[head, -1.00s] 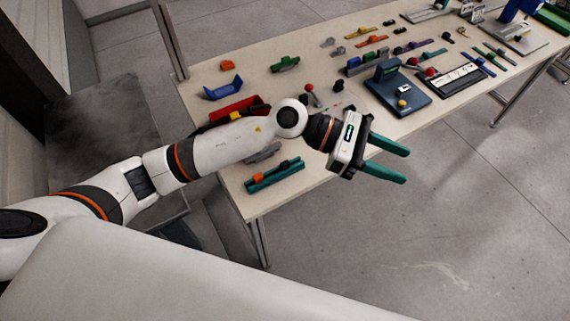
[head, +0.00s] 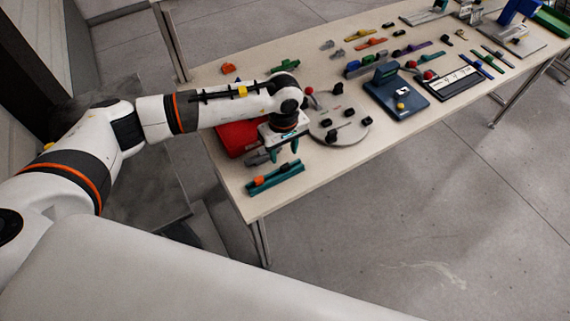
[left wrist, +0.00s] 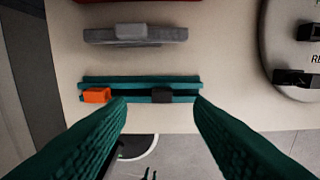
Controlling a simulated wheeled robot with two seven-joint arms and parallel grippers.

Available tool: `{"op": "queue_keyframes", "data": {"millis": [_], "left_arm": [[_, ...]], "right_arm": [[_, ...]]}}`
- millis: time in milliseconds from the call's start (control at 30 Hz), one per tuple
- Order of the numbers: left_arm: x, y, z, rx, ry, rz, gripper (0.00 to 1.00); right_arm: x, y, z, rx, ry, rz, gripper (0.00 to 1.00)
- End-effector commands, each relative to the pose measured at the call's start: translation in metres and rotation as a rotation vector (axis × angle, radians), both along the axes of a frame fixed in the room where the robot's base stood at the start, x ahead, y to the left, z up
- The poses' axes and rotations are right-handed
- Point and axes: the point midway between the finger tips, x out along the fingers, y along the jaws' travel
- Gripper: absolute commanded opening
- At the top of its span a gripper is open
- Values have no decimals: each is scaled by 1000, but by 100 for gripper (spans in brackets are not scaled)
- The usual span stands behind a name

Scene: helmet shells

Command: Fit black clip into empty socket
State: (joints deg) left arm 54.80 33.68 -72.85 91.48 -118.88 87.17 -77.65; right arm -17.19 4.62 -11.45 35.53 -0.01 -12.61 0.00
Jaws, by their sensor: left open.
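A teal rail (head: 262,188) lies near the table's front left corner. It carries an orange clip (head: 258,180) and a small black clip (head: 285,167). In the left wrist view the rail (left wrist: 130,83) runs across the middle, with the orange clip (left wrist: 96,95) at its left and the black clip (left wrist: 161,95) right of centre. My left gripper (head: 282,151) is open and empty, pointing down just behind the rail in the head view. Its teal fingers (left wrist: 160,105) show either side of the black clip in the picture, not touching it. I cannot make out an empty socket.
A round grey plate (head: 350,136) with several black blocks lies right of the gripper. A grey rail (left wrist: 95,36) with a grey block lies behind the teal one. A red piece (head: 230,138) is partly hidden by my arm. A blue stand (head: 412,106) stands farther right.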

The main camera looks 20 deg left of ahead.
Motion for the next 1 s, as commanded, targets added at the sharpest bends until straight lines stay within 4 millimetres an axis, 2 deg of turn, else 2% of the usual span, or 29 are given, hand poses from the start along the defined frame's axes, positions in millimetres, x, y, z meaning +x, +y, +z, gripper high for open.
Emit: {"op": "queue_keyframes", "data": {"millis": [167, 300, 400, 500, 700, 767, 1000], "left_arm": [[-2, -2, -12, -1, 3, 1, 47], [-3, -5, -34, -2, 6, 2, 47], [-2, -4, -48, -2, 2, 2, 47], [-2, -4, -54, -4, 1, 1, 47], [-1, -4, -56, -3, -1, 1, 47], [-1, -4, -55, -3, -1, 1, 41], [-1, -4, -55, -3, -1, 1, 1]], "right_arm": [[0, 0, 11, 0, 0, 0, 36], [0, 0, 24, 0, 0, 0, 36], [0, 0, 24, 0, 0, 0, 36], [0, 0, 25, 0, 0, 0, 36], [0, 0, 24, 0, 0, 0, 36], [0, 0, 24, 0, 0, 0, 36], [0, 0, 24, 0, 0, 0, 36]]}}
